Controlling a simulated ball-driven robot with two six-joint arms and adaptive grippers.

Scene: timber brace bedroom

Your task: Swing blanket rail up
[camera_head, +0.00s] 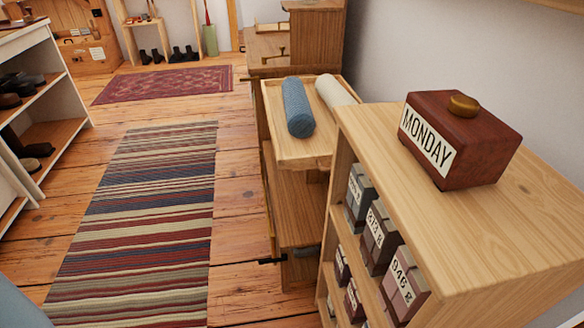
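I cannot clearly make out a blanket rail. A wooden stand (300,222) in the middle carries a light wood tray (310,152) on top. A blue rolled blanket (298,107) and a cream roll (335,91) lie in the tray. A thin upright wooden strip (269,200) runs down the stand's left side, with a small black fitting (271,260) near its lower end. I cannot tell whether this strip is the rail. Neither of my grippers is in view.
A light wood shelf unit (500,225) at right holds several numbered boxes (381,236); a dark red box marked MONDAY (460,138) is on top. A white shoe shelf (45,100) stands at left. A striped rug (145,220) covers open floor between.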

